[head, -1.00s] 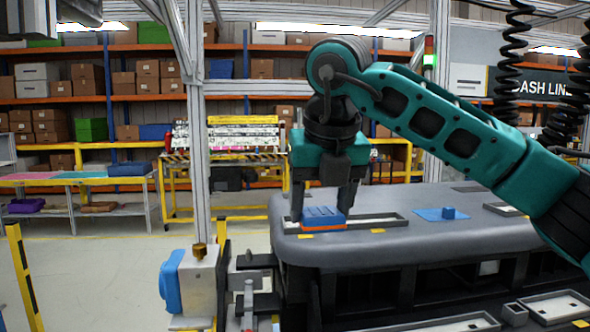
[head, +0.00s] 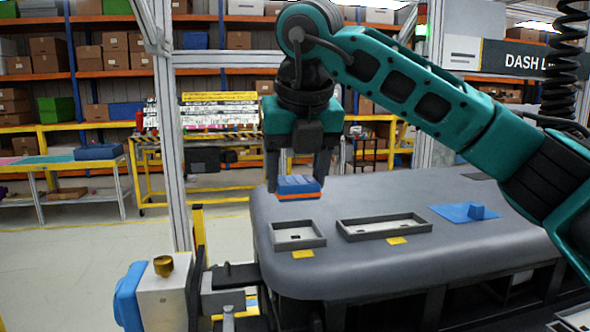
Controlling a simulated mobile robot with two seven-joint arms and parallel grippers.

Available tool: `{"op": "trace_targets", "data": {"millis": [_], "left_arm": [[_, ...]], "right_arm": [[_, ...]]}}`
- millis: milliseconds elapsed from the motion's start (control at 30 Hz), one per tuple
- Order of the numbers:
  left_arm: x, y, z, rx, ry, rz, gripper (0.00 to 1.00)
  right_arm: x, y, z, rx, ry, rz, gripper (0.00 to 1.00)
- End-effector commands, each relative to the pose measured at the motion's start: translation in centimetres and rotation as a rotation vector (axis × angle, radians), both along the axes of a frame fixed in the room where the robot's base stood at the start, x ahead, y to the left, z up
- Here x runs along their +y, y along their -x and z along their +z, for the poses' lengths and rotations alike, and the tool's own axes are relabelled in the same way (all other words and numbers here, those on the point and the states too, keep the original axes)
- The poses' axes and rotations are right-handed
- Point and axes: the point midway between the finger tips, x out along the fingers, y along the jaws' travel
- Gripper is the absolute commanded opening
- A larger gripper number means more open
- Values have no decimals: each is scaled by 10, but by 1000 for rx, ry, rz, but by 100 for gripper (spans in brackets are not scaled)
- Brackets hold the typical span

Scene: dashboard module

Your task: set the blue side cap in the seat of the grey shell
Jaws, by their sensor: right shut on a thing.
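The blue side cap (head: 299,184), a ribbed blue block with an orange bottom edge, hangs between the fingers of my right gripper (head: 298,172). The gripper points down and is shut on it. The grey shell (head: 385,191) is a broad dark grey body with rounded edges. On its top near the left end is a small framed recess (head: 312,243) with a pale floor, which looks empty. The cap appears above and behind this recess, apart from it; its exact height is hard to tell. My left gripper is not in view.
A longer framed recess (head: 384,227) lies right of the small one. A pale box with a blue side and brass knob (head: 163,290) stands at the front left.

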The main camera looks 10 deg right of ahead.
Motion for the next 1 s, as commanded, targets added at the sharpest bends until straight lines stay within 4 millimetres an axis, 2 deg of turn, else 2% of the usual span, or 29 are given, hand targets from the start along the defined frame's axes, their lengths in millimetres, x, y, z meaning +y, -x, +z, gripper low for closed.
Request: {"op": "trace_targets", "data": {"millis": [267,800,1000], "left_arm": [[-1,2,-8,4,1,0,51],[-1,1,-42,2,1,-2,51],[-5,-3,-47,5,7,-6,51]], "right_arm": [[0,-1,-5,-11,1,-1,33],[0,-1,-46,-10,1,-1,33],[0,-1,-57,-10,1,-1,33]]}}
